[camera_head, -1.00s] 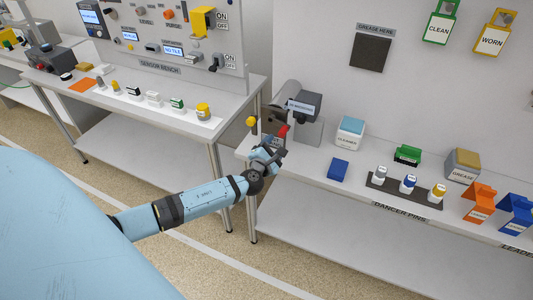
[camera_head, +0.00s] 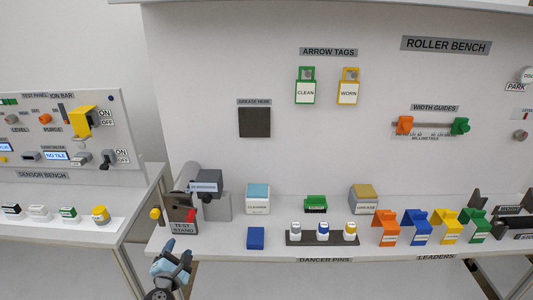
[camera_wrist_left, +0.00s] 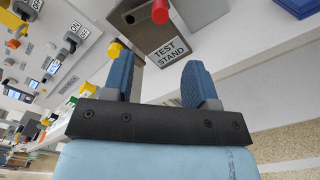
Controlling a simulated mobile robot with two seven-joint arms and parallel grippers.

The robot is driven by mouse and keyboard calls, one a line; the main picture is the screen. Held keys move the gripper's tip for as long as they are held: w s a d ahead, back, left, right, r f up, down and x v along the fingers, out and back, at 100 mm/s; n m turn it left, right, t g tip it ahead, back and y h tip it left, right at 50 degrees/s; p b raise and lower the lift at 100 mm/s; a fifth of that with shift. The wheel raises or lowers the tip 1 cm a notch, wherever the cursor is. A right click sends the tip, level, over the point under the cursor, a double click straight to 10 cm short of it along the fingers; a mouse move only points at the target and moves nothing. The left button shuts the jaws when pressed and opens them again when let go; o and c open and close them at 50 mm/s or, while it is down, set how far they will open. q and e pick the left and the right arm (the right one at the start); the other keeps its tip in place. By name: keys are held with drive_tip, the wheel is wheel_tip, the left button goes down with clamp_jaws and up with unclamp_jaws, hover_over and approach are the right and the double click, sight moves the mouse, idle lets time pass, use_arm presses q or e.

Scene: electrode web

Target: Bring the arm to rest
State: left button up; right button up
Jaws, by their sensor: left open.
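My left gripper (camera_head: 172,262) is low at the left end of the roller bench, in front of the test stand (camera_head: 184,228). In the left wrist view its two blue fingers (camera_wrist_left: 160,82) stand apart with nothing between them. The test stand also shows beyond the fingertips there (camera_wrist_left: 172,52), with a red knob above its label. A yellow knob (camera_head: 155,213) sits at the stand's left side; in the wrist view it appears close behind the left finger, and I cannot tell whether they touch. My right gripper is not in view.
The roller bench top (camera_head: 270,236) holds a blue block (camera_head: 255,238), a cleaner box (camera_head: 258,198), a dark rack of pins (camera_head: 322,239), a grease box (camera_head: 363,198) and several coloured leaders (camera_head: 420,227). The sensor bench (camera_head: 75,228) stands left. Open floor shows between the benches.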

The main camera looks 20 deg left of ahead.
use_arm(q)
drive_tip(key=s+d+f+n+g+h+p, duration=0.1)
drive_tip(key=s+d+f+n+g+h, duration=0.1)
drive_tip(key=s+d+f+n, duration=0.5)
drive_tip(key=s+d+f+n+g+h, duration=0.25)
drive_tip(key=s+d+n, duration=0.2)
drive_tip(key=n, duration=0.75)
drive_tip(key=s+d+n+g+h, duration=0.1)
drive_tip(key=s+d+n, duration=0.3)
drive_tip(key=n, duration=0.6)
drive_tip(key=s+d+r+n+g+h+p, duration=0.1)
drive_tip(key=s+d+n, duration=0.3)
drive_tip(key=s+n, duration=0.4)
drive_tip(key=n+h, duration=0.1)
drive_tip(key=n, duration=0.2)
drive_tip(key=shift+s+d+r, duration=0.2)
drive_tip(key=shift+s+r, duration=0.05)
drive_tip(key=shift+s, duration=0.05)
